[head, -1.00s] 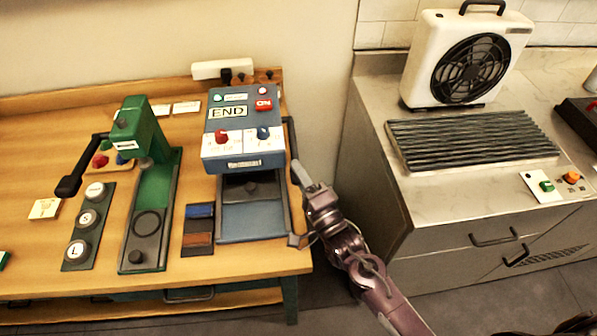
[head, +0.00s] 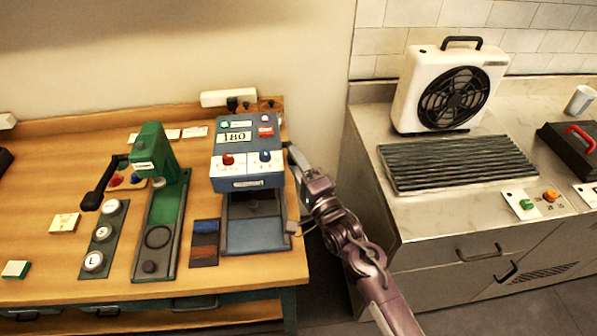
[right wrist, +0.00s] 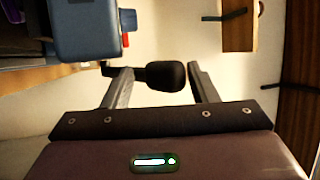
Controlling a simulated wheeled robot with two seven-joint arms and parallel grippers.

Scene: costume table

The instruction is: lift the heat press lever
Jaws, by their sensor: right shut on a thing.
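The heat press is a blue-grey box (head: 246,178) with a display reading 180, a red and a blue knob, and a lower plate (head: 256,235) beneath its head. It stands at the right end of the wooden table. Its dark lever is at its right side, mostly hidden by my gripper in the head view. My right gripper (head: 298,165) is beside the press's upper right side. In the right wrist view, its fingers (right wrist: 160,88) are shut on the lever's black handle (right wrist: 158,74), with the blue press at upper left. My left gripper is not in view.
A green button press (head: 158,190) with a black handle stands left of the heat press. A white fan (head: 452,88) and a ribbed rack (head: 445,163) are on the right counter. A gap separates table and counter, where my arm passes.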

